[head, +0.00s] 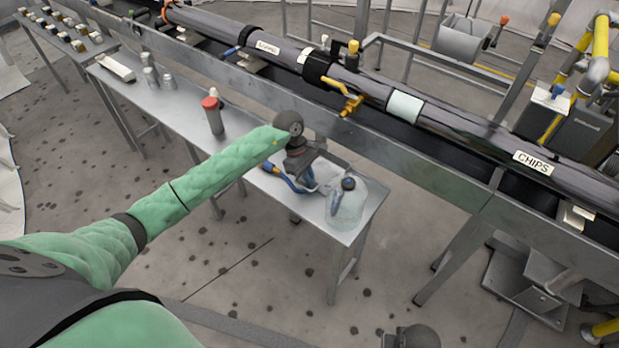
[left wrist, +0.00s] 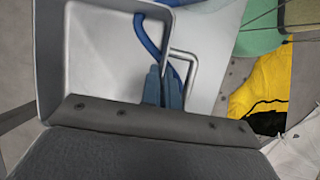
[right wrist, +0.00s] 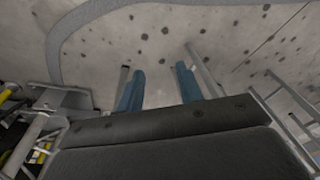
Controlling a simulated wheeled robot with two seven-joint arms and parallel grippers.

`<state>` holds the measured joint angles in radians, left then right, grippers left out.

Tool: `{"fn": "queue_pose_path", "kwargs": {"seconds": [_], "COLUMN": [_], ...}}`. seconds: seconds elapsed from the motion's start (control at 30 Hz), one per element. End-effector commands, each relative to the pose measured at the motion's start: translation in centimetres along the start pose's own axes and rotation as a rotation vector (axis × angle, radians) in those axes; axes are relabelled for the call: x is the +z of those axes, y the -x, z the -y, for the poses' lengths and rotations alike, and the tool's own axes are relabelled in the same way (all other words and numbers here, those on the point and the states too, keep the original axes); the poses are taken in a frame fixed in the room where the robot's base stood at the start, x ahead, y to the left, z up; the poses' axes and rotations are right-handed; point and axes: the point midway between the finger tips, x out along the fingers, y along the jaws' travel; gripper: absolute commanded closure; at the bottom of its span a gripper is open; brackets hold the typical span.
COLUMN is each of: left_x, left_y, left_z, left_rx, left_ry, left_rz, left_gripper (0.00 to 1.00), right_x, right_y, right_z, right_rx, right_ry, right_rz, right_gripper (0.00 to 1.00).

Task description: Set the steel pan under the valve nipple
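The steel pan (left wrist: 95,60) fills the left of the left wrist view, a shallow grey tray with a raised rim and a wire handle (left wrist: 193,65). My left gripper (left wrist: 165,80) has its blue fingers close together at the handle side and looks shut on the pan there. In the head view my left gripper (head: 305,182) is low over the bench's right end, largely covering the pan (head: 327,165). I cannot tell whether the pan touches the bench. The brass valve (head: 350,105) with yellow handle is on the pipe, above and right. My right gripper (right wrist: 160,85) is open and empty over the floor.
A clear jug (head: 346,205) with a dark cap stands on the bench (head: 365,220) close beside the pan. A blue hose (head: 287,180) lies by the gripper. A red-capped bottle (head: 212,115) is farther left. The long frame rail (head: 440,170) runs behind the bench.

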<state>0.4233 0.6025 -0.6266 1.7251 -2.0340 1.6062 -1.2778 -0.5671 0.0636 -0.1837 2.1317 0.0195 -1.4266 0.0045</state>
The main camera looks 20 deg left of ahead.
Motion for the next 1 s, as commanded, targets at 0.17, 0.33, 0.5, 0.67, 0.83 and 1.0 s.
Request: {"fn": "queue_pose_path", "kwargs": {"seconds": [0.17, 0.33, 0.5, 0.67, 0.83, 1.0], "left_x": [0.0, 0.0, -0.1, -0.1, 0.0, 0.0], "left_y": [-0.1, -0.1, -0.2, -0.2, -0.1, 0.1], "left_z": [0.0, 0.0, 0.0, 0.0, 0.0, 0.0], "left_rx": [0.001, 0.001, 0.0, 0.0, 0.0, 0.0], "left_ry": [0.0, 0.0, 0.0, 0.0, 0.0, 0.0], "left_rz": [0.0, 0.0, 0.0, 0.0, 0.0, 0.0], "left_gripper": [1.0, 1.0, 0.84, 0.76, 0.76, 0.76], "right_x": [-0.1, -0.1, -0.2, 0.0, 0.2, 0.0], "right_y": [0.3, 0.6, 1.4, 1.2, 1.1, 0.9], "right_z": [0.0, 0.0, 0.1, 0.1, 0.1, 0.2], "right_rx": [0.0, 0.0, -0.001, -0.001, -0.002, -0.002], "right_ry": [0.0, 0.001, 0.001, 0.001, 0.0, -0.001], "right_rz": [-0.001, 0.002, -0.003, 0.0, 0.002, -0.005], "right_gripper": [0.64, 0.64, 0.64, 0.64, 0.64, 0.64]}}
